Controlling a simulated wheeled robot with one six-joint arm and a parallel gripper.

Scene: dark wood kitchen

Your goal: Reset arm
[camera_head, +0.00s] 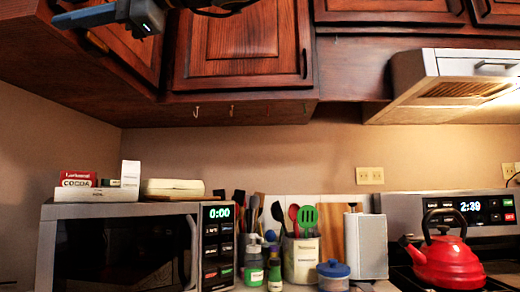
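Part of my arm (88,16) shows at the top left, in front of the upper cabinets. It has a blue-grey link with a grey block at its right end. A dark curved part (222,9) beside it is cut off by the top edge of the picture. I cannot make out any fingertips, so I cannot tell whether my gripper is open or shut, or whether it holds anything.
Dark wood upper cabinets (238,45) fill the top, with a range hood (440,85) at right. Below stand a microwave (120,250) with boxes on top, a utensil crock (301,262), a blue-lidded jar (333,275), and a red kettle (448,264) on the stove.

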